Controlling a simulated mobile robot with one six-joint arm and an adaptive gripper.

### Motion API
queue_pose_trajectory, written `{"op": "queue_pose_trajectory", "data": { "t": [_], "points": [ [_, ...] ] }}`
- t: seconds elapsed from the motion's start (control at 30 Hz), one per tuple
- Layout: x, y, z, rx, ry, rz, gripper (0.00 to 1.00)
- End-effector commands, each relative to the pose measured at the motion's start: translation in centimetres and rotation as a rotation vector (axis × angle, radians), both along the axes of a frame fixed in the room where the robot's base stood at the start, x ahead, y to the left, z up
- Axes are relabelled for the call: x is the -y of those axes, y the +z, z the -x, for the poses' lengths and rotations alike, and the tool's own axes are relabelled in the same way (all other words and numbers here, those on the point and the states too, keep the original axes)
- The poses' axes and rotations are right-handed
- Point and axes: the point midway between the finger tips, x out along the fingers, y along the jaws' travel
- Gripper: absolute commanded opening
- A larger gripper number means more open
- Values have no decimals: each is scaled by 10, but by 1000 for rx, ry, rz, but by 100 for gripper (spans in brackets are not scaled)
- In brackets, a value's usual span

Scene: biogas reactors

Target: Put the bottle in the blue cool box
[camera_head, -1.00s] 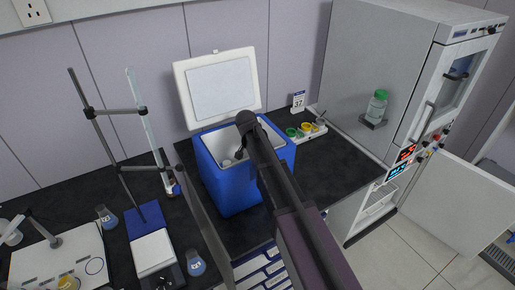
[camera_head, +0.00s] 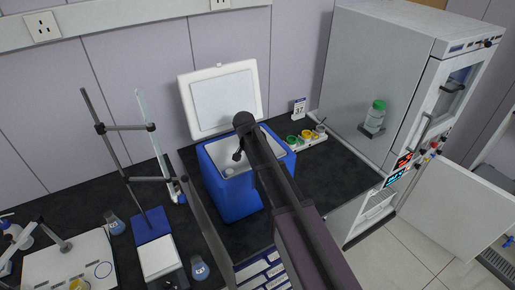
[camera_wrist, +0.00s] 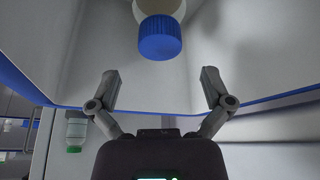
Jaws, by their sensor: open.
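The blue cool box (camera_head: 228,198) stands on the black bench with its white lid (camera_head: 222,101) raised against the wall. My gripper (camera_wrist: 160,78) is open and empty, at the box's opening; in the head view the arm hides most of it. In the wrist view a pale bottle with a blue cap (camera_wrist: 160,37) is beyond the fingertips, apart from them, against the box's white inside (camera_wrist: 75,50). Its lower part is cut off by the frame edge. In the head view a small pale round thing (camera_head: 229,171) shows inside the box; I cannot tell if it is this bottle.
A green-capped bottle (camera_head: 374,117) is on a small shelf on the grey cabinet (camera_head: 385,60). Small coloured pots (camera_head: 306,136) and a card are right of the box. A lab stand (camera_head: 110,130), flasks and a device are left. The cabinet's lower door (camera_head: 455,195) is open.

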Motion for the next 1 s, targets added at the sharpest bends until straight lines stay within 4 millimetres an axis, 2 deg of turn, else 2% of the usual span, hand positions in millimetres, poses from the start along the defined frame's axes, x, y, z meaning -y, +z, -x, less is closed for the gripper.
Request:
{"op": "queue_pose_trajectory", "data": {
  "t": [0.03, 0.5, 0.7, 1.0],
  "points": [
    [-1, 9, 2, 0, 0, 0, 100],
    [-8, 46, 16, 0, 0, 0, 100],
    [-10, 54, 20, -1, 0, 0, 100],
    [-11, 56, 21, -1, 0, 0, 100]
  ]
}}
